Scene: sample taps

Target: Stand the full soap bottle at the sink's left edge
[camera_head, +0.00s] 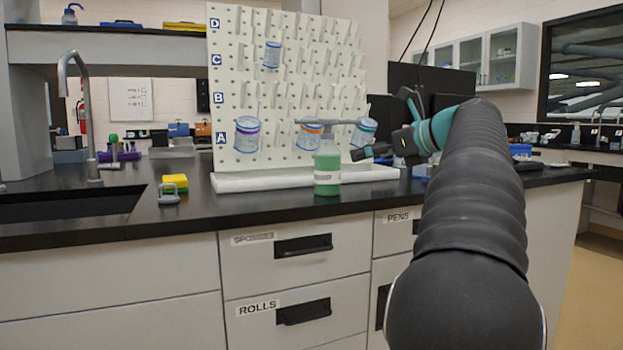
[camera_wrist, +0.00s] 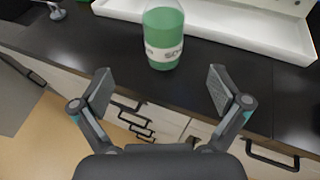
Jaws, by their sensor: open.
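The soap bottle (camera_head: 327,163), clear with green liquid and a white label, stands upright on the black counter in front of the pegboard's white tray. In the wrist view the bottle (camera_wrist: 163,30) is ahead of my gripper (camera_wrist: 158,82), roughly centred between the fingers, with its top cut off. My gripper is open and empty, and the bottle is beyond the fingertips, apart from them. In the head view my gripper (camera_head: 378,128) is right of the bottle. The dark sink (camera_head: 70,206) with its tall grey faucet (camera_head: 88,110) is at the far left; its left edge is not clearly visible.
A pegboard (camera_head: 290,75) with several hanging beakers stands behind the bottle above a white tray (camera_head: 225,184). Labelled drawers with black handles (camera_head: 303,245) are below the counter edge.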

